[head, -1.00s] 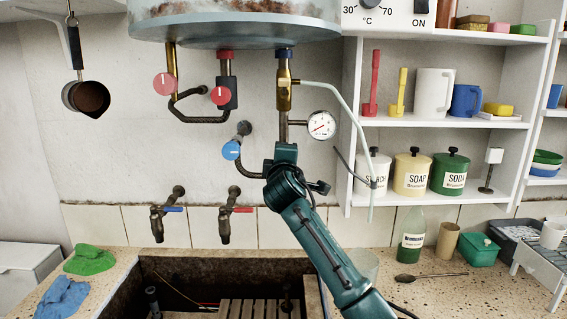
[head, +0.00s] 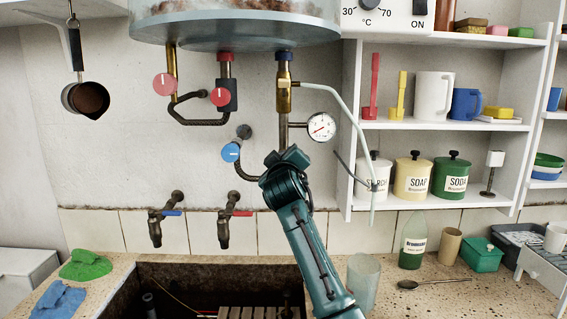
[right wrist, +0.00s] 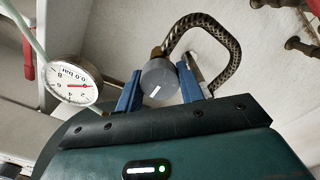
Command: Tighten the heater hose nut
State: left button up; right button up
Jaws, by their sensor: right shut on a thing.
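The heater hose nut (right wrist: 157,82) shows in the right wrist view as a dark grey round piece with a short white mark on its face. My right gripper (right wrist: 160,73) has its two blue fingers on either side of the nut and is shut on it. A braided hose (right wrist: 230,57) loops away behind the nut. In the head view my right gripper (head: 285,160) is below the brass fitting and vertical pipe (head: 284,128), and it hides the nut and the hose's end there. My left gripper is not in view.
A pressure gauge (head: 320,127) sits close to the right of my gripper. A thin pale tube (head: 355,120) hangs beside the shelf (head: 430,125). A blue-handled valve (head: 231,152) is to the left. Below are two taps, the stone trough (head: 165,268) and a clear beaker (head: 363,283).

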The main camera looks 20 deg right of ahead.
jog(key=shift+f, duration=0.1)
dwell(0.4)
jog(key=o, duration=1)
jog(key=shift+s, duration=0.1)
jog(key=b+v, duration=0.2)
jog(key=v, duration=1.1)
